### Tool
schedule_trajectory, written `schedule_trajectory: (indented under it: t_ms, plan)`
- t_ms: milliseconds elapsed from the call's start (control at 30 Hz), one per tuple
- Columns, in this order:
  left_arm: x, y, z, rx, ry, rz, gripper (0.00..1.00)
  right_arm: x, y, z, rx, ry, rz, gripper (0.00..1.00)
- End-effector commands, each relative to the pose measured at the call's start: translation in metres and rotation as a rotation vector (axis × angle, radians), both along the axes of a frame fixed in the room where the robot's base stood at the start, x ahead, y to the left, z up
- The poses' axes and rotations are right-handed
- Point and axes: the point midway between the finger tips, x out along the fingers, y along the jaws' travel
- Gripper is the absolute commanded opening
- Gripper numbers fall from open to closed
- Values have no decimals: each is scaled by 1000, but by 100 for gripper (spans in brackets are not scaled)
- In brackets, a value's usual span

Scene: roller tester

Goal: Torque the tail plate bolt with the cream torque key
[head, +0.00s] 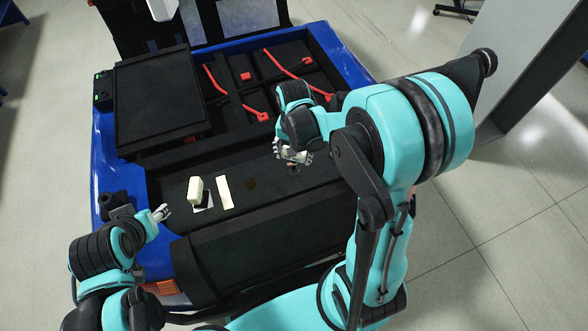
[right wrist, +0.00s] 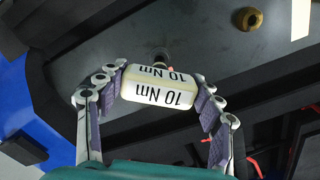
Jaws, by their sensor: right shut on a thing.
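The cream torque key (right wrist: 158,90), marked "10 Nm", is between the purple-padded fingers of my right gripper (right wrist: 160,98) in the right wrist view. The gripper is shut on it. A dark round end (right wrist: 161,56) shows just beyond the key, over the dark plate (right wrist: 95,40); I cannot tell whether it is the key's tip or the bolt head, or whether they touch. In the head view my right gripper (head: 293,153) is above the right part of the plate, and the key is mostly hidden. My left gripper (head: 160,213) is at the plate's left edge; its fingers are too small to read.
A cream block (head: 195,190) stands on a white and black patch at the plate's left. A flat cream strip (head: 224,192) lies beside it. A brass ring (head: 250,184) lies on the plate. Red cables (head: 250,108) run behind in the blue-framed machine (head: 103,180).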

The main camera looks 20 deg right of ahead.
Motion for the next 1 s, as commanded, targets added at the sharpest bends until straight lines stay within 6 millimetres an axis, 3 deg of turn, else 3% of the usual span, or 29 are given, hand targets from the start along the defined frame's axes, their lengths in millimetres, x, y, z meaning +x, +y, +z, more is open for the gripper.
schedule_trajectory:
  t_ms: [200, 567, 833, 1000]
  plan:
    - [0, 0, -3, 0, 0, 0, 45, 1, 1, 0, -1, 1, -268, 6]
    - [0, 0, -3, 0, 0, 0, 45, 1, 1, 0, -1, 1, -316, 6]
    - [0, 0, -6, 0, 0, 0, 45, 2, 1, 0, -1, 0, -654, 6]
    - [0, 0, -7, 0, 0, 0, 45, 3, 2, 0, -1, 0, -741, 6]
